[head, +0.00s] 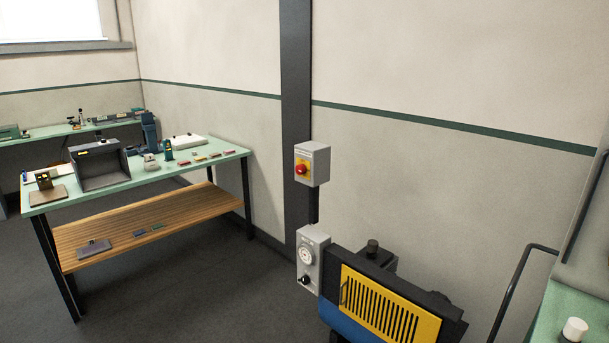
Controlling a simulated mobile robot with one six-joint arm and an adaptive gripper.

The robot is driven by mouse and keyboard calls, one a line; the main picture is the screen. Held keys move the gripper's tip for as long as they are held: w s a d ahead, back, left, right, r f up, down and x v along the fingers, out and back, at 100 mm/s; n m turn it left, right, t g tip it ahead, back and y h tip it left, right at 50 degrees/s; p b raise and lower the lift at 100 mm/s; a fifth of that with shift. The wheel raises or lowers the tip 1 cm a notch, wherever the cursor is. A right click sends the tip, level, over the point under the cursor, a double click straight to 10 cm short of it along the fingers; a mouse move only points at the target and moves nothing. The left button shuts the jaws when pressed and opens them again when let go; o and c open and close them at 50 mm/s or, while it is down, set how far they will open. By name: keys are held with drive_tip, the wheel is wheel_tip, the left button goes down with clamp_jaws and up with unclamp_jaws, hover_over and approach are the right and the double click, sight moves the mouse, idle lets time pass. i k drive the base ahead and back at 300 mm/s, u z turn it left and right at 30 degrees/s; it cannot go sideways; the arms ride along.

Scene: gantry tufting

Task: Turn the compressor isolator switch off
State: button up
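The compressor isolator switch (312,163) is a grey box on the dark wall column, near the middle of the head view. Its front carries a red knob (302,169) on a yellow plate. The knob's setting is too small to read. Below it stands the compressor (380,305), blue and black with a yellow slotted grille. A grey panel (311,260) with a round gauge and a black knob is at its left end. My gripper is not in view.
A green-topped bench (215,168) with small tools and a wooden lower shelf (140,222) stands at the left. Another bench (60,130) is behind it. A green surface with a white cylinder (574,330) is at the lower right. Dark floor (200,290) is clear between bench and compressor.

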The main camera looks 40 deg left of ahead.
sight(301, 169)
drive_tip(key=u, duration=1.5)
drive_tip(key=i, duration=1.05)
drive_tip(key=z, duration=0.35)
